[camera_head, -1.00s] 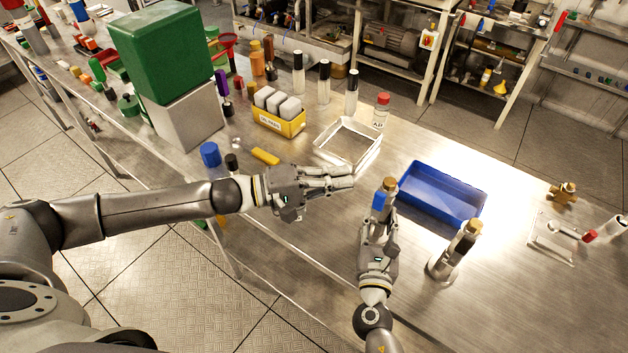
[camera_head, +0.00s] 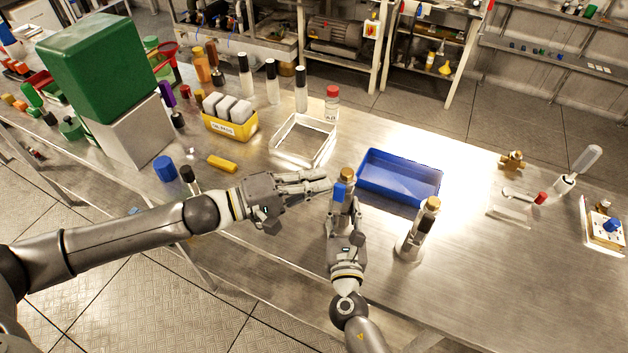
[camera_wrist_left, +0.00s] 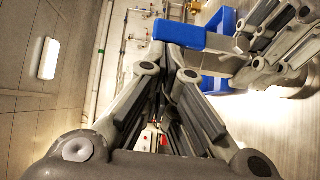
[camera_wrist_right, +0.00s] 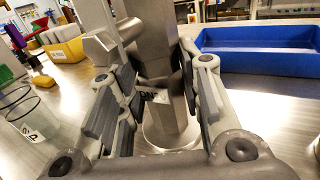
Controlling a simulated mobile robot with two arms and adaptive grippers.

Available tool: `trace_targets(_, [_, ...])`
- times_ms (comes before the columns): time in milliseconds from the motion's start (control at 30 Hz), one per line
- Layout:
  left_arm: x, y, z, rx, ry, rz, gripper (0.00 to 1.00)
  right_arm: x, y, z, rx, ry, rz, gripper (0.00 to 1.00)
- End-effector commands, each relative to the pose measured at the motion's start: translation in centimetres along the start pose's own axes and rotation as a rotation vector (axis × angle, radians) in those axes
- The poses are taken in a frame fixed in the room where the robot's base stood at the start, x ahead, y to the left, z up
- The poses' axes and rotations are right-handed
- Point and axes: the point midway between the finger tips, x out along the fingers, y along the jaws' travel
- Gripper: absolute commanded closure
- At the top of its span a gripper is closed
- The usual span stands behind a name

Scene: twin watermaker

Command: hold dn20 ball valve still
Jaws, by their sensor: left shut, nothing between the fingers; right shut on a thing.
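The DN20 ball valve (camera_head: 347,177) is a steel body with a brass top and a blue handle (camera_head: 339,193), standing upright on the bench. My right gripper (camera_head: 342,217) is shut on its steel body. The right wrist view shows that body (camera_wrist_right: 155,55) between the fingers, with a partly hidden "DN" label (camera_wrist_right: 154,97). My left gripper (camera_head: 327,186) is shut and empty, its fingertips close beside the blue handle. In the left wrist view the blue handle (camera_wrist_left: 180,34) lies just beyond the fingertips; I cannot tell whether they touch.
A similar steel fitting with a brass top (camera_head: 414,232) stands right of the valve. A blue tray (camera_head: 400,178) and a white open tray (camera_head: 303,140) lie behind. A brass fitting (camera_head: 513,160) is farther right. The front right bench is clear.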

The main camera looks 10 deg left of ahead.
Motion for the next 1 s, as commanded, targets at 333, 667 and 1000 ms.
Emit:
trace_targets(333, [0.4, 0.5, 0.5, 0.054, -0.003, -0.048, 1.0, 0.0, 0.1, 0.0, 0.0, 0.001, 0.001, 1.0])
trace_targets(667, [1.8, 1.6, 1.8, 0.221, -0.002, -0.21, 1.0, 0.0, 0.1, -0.1, 0.0, 0.001, 0.002, 1.0])
trace_targets(1000, [3.7, 1.7, 3.9, 0.425, -0.004, -0.42, 1.0, 0.0, 0.1, -0.1, 0.0, 0.001, 0.002, 1.0])
